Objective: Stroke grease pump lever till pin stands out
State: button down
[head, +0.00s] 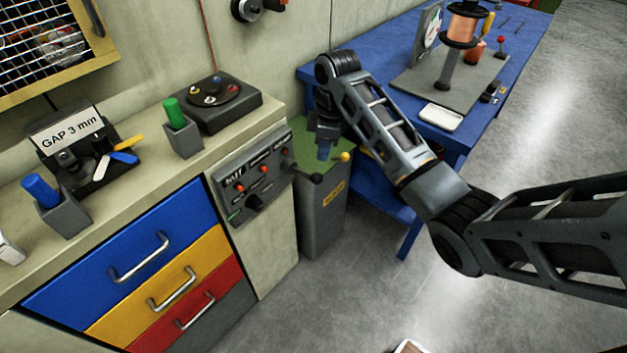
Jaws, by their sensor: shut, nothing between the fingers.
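My gripper (325,152) points down over the green top of a grey box-shaped cabinet (322,215) with a yellow label, between the counter and the blue table. Its fingers are shut, with nothing seen between them. A black ball knob (316,179) shows just below the fingertips, on a dark rod reaching from the control panel (252,178). A small yellow ball (345,157) shows just right of the fingertips. I cannot tell which knob, if either, belongs to the grease pump lever, or whether the gripper touches one. No pin can be made out.
The counter holds a "GAP 3 mm" stand (80,150), a green-handled holder (180,130) and a black button unit (215,103). Drawers (125,255) lie below. The blue table (385,40) carries a copper spool (463,27) and white tray (440,117).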

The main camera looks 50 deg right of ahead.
aim_at(321, 175)
jog(key=shift+f, duration=0.15)
jog(key=f+b, duration=0.6)
jog(key=b, duration=0.1)
jog(key=shift+w+a+f, duration=0.25)
jog(key=shift+f, duration=0.1)
jog(key=shift+f+b, duration=1)
jog(key=shift+f, duration=1.25)
